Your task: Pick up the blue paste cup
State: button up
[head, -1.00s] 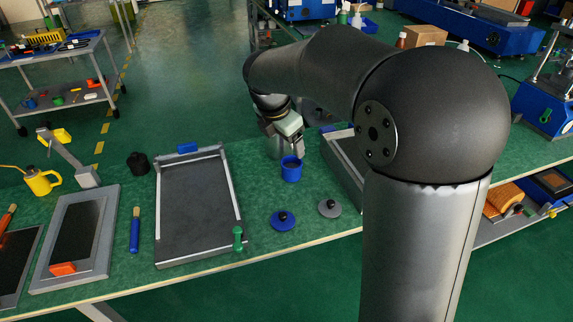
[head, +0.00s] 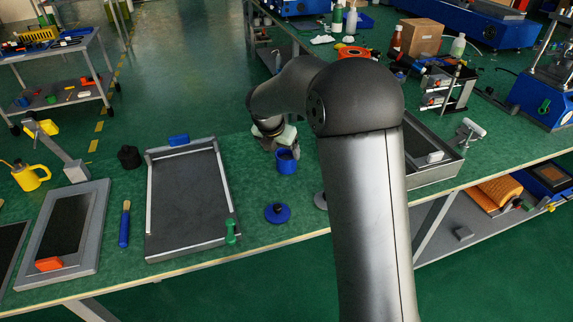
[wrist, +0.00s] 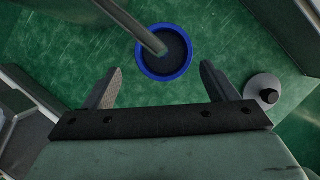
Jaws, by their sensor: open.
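The blue paste cup (head: 286,161) stands upright on the green bench, right of the large grey tray. Its blue rim and dark inside also show in the wrist view (wrist: 169,68), seen from above. A thin grey rod crosses over the cup there; I cannot tell whether it stands in the cup. My gripper (wrist: 160,78) is open, with nothing between its fingers. The cup appears just beyond the fingertips and roughly centred between them. In the head view my gripper (head: 283,139) is at the cup's far side, partly hidden by my arm.
A blue lid with a dark knob (head: 278,213) lies in front of the cup. A grey lid (wrist: 263,88) lies to its right, mostly hidden by my arm in the head view. The grey tray (head: 190,247) is at left, another tray (head: 436,174) at right.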

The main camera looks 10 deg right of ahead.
aim_at(285, 158)
jog(key=x, duration=0.5)
jog(key=shift+s+d+f, duration=0.1)
jog(key=shift+d+f, duration=0.1)
jog(key=c, duration=1.3)
jog(key=shift+o, duration=0.2)
jog(key=shift+r, duration=0.1)
